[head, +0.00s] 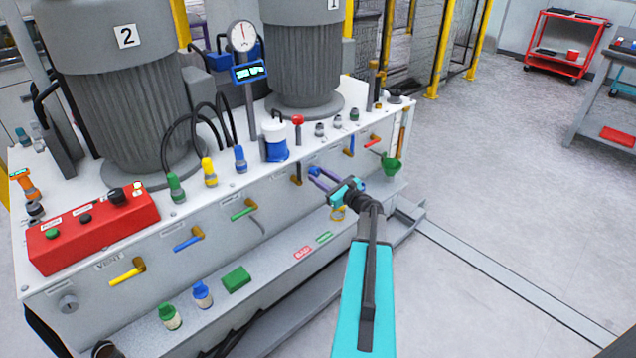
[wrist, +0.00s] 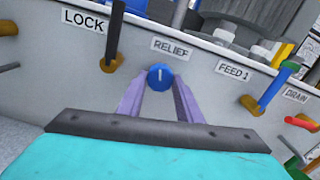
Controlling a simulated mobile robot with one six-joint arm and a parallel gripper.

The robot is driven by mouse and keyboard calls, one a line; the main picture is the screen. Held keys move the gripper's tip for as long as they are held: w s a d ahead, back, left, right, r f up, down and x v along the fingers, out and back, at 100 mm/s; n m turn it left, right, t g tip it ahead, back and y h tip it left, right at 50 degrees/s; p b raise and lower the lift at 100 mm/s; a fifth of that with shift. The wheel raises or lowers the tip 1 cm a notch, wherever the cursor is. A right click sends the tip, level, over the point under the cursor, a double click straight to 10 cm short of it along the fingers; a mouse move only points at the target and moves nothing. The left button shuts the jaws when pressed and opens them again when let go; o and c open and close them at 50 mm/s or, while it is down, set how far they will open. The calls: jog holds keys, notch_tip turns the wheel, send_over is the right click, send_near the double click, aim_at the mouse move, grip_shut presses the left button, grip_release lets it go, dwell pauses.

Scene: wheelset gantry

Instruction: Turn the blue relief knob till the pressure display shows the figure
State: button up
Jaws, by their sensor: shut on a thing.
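The blue relief knob (wrist: 160,76) sits on the grey front panel under the RELIEF label (wrist: 173,47), its white pointer mark standing about upright. My gripper (wrist: 158,86) has its purple fingers on either side of the knob and is shut on it. In the head view the knob (head: 314,170) is small, and my gripper (head: 319,177) reaches it from the lower right. The pressure display (head: 250,72) is a blue box with lit digits, too small to read, on a post below a round white dial gauge (head: 242,36).
A LOCK lever (wrist: 112,50) stands left of the knob. A blue FEED 1 lever (wrist: 272,90) and a red DRAIN lever (wrist: 303,122) are to the right. A green funnel (head: 391,165) is at the panel's right end. The floor (head: 490,180) at right is clear.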

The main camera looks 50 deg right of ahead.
jog(key=shift+n+b, duration=0.5)
jog(key=shift+b, duration=0.05)
jog(key=o, duration=1)
jog(key=shift+o, duration=0.2)
jog(key=s+a, duration=0.1)
jog(key=s, duration=1.2)
jog(key=shift+s+b, duration=0.4)
jog(key=shift+b, duration=0.05)
